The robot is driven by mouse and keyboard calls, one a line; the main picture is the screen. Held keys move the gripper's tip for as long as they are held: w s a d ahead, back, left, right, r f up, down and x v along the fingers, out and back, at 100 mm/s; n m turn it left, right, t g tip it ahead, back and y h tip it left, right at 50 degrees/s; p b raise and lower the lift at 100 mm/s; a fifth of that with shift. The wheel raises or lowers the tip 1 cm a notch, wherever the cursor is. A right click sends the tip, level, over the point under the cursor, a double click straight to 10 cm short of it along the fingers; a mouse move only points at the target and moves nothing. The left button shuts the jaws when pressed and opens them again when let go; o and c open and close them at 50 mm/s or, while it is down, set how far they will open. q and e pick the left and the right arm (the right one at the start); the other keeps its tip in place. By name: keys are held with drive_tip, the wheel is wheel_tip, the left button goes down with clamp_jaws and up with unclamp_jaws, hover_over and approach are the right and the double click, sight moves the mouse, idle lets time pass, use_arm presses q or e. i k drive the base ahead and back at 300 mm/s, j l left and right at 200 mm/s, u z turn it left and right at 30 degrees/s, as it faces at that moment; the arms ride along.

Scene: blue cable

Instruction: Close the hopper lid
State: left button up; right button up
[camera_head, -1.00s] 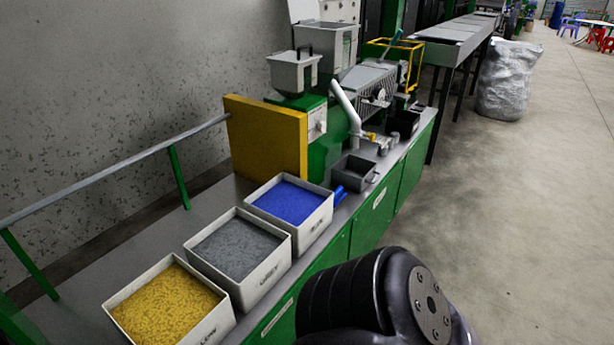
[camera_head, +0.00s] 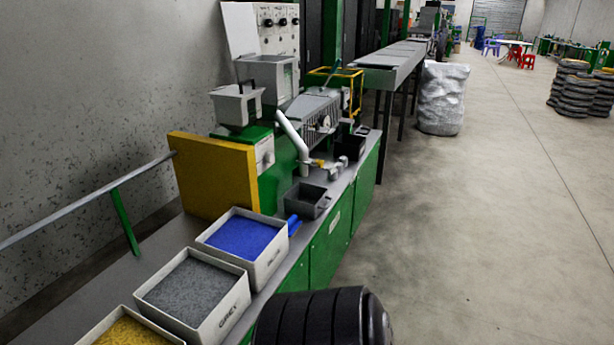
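A grey hopper (camera_head: 268,76) stands on top of the green machine beyond the yellow panel. A white-grey upright panel (camera_head: 240,30) rises behind it; I cannot tell whether this is its raised lid. A smaller grey box with a dark handle (camera_head: 237,104) sits in front of the hopper, to its left. Neither of my grippers is in view. Only a dark ribbed part of my own arm shows at the bottom, well short of the machine.
Trays of blue (camera_head: 241,237), grey (camera_head: 190,291) and yellow (camera_head: 128,332) pellets line the bench's near end. A yellow panel (camera_head: 213,177) stands before the machine. A wrapped grey bundle (camera_head: 442,98) stands farther right. The floor (camera_head: 480,230) right of the bench is clear.

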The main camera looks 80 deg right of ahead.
sight(239, 20)
drive_tip(key=z, duration=2.45)
drive_tip(key=i+l, duration=0.2)
drive_tip(key=l, duration=0.2)
drive_tip(key=i+l, duration=0.25)
drive_tip(key=l, duration=0.15)
drive_tip(key=i+l, duration=0.2)
drive_tip(key=l, duration=0.2)
drive_tip(key=i+l+z, duration=0.1)
drive_tip(key=i+l, duration=0.15)
drive_tip(key=l, duration=0.15)
